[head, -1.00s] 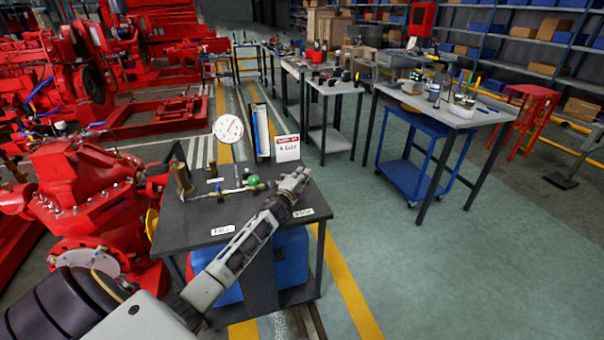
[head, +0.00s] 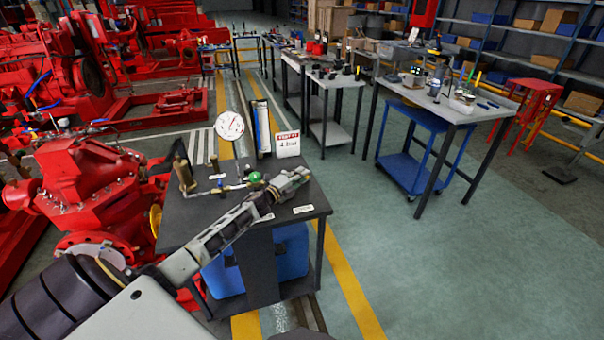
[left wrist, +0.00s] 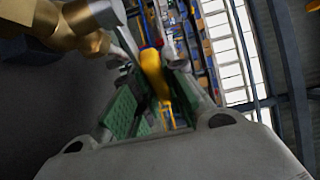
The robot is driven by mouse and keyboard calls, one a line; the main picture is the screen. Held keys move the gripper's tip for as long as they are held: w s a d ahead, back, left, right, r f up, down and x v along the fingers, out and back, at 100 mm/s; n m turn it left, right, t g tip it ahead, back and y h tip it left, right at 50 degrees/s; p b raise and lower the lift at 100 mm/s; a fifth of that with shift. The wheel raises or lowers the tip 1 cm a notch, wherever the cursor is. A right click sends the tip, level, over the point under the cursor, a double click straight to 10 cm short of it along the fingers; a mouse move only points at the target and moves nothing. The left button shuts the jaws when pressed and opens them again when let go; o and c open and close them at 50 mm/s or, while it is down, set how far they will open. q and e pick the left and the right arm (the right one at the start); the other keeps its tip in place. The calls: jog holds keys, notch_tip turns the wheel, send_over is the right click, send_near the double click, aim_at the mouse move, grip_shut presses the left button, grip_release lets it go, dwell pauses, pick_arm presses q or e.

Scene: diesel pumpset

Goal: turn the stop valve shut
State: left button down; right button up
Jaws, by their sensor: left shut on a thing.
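My left gripper (head: 297,174) reaches over the dark test bench from the left. In the left wrist view its green-padded fingers (left wrist: 155,100) are closed on the yellow lever (left wrist: 151,70) of the stop valve. Brass fitting (left wrist: 50,25) shows beside the fingers at the upper left of that view. In the head view the gripper covers the lever and most of the valve, so the lever's angle is hard to tell. A green round part (head: 254,177) sits on the pipework just left of the gripper. My right gripper is not in view.
The bench (head: 185,225) carries a round gauge (head: 230,126), a brass fitting (head: 184,173), a blue-and-white column (head: 261,128) and a sign card (head: 288,144). A red pump (head: 90,180) stands close on the left.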

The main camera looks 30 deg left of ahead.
pick_arm(q)
jog(key=shift+s+f+m+g+h, duration=0.1)
jog(key=shift+s+m+g+h, duration=0.1)
jog(key=shift+s+m+h, duration=0.4)
jog(key=shift+s+f+m+g+h, duration=0.15)
jog(key=shift+m+h, duration=0.25)
jog(key=shift+h, duration=0.5)
jog(key=shift+s+d+r+m+g+h+b, duration=0.1)
jog(key=shift+s+m+g+h+b, duration=0.05)
jog(key=shift+m+g+h+b, duration=0.2)
jog(key=shift+s+h, duration=0.1)
jog(key=shift+h, duration=0.15)
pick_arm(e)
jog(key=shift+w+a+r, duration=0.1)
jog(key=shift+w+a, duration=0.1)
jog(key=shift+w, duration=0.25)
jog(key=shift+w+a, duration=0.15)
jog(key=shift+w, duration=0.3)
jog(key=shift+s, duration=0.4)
pick_arm(q)
jog(key=c, duration=1.6)
grip_release()
jog(key=shift+o, duration=0.8)
jog(key=shift+r, duration=0.1)
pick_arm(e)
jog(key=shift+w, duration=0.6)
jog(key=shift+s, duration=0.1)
